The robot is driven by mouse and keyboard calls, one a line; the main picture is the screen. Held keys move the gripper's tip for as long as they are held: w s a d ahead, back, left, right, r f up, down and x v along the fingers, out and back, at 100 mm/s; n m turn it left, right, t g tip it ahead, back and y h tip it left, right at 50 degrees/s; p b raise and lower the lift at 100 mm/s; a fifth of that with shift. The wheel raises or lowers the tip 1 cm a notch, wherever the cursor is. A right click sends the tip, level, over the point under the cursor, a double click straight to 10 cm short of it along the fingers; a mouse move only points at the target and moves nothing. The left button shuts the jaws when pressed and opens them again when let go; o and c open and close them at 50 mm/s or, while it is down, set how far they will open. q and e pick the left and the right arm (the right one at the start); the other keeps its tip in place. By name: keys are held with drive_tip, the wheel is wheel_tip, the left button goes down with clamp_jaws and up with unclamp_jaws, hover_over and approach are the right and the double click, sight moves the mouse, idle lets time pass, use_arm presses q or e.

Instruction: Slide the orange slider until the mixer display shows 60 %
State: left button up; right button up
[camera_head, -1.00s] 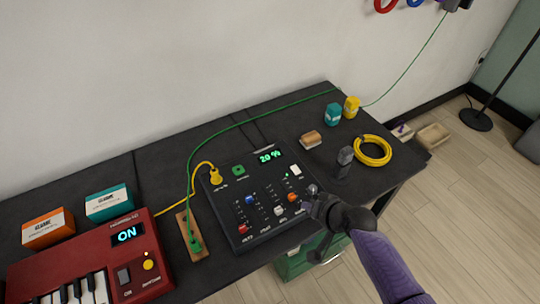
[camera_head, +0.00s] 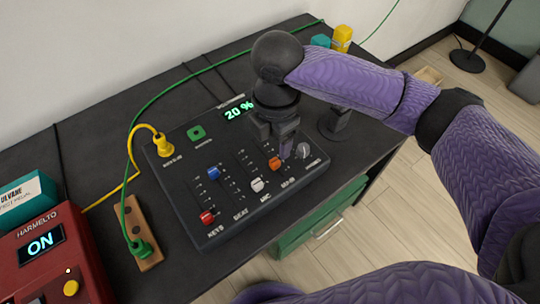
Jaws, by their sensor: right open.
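The black mixer (camera_head: 230,215) lies on the dark table, and its green display (camera_head: 239,110) reads 20 %. The orange slider (camera_head: 274,163) is the rightmost of the mixer's sliders, near the low end of its slot. The gripper hides the upper part of that slider's slot. My left gripper is not in view.
The red slider (camera_head: 207,218), blue slider (camera_head: 213,172) and white slider (camera_head: 257,185) stand left of the orange one; a grey knob (camera_head: 303,151) is close on its right. A yellow plug (camera_head: 161,144) and green cable (camera_head: 150,105) run by the mixer's left side.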

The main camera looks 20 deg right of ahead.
sight(275, 161)
wheel_tip(275, 161, down, 6)
drive_tip(key=shift+f+b, duration=0.1)
drive_tip(key=shift+b, duration=1.1)
drive_tip(key=shift+f, duration=0.25)
drive_tip(key=c, duration=0.7)
clamp_jaws()
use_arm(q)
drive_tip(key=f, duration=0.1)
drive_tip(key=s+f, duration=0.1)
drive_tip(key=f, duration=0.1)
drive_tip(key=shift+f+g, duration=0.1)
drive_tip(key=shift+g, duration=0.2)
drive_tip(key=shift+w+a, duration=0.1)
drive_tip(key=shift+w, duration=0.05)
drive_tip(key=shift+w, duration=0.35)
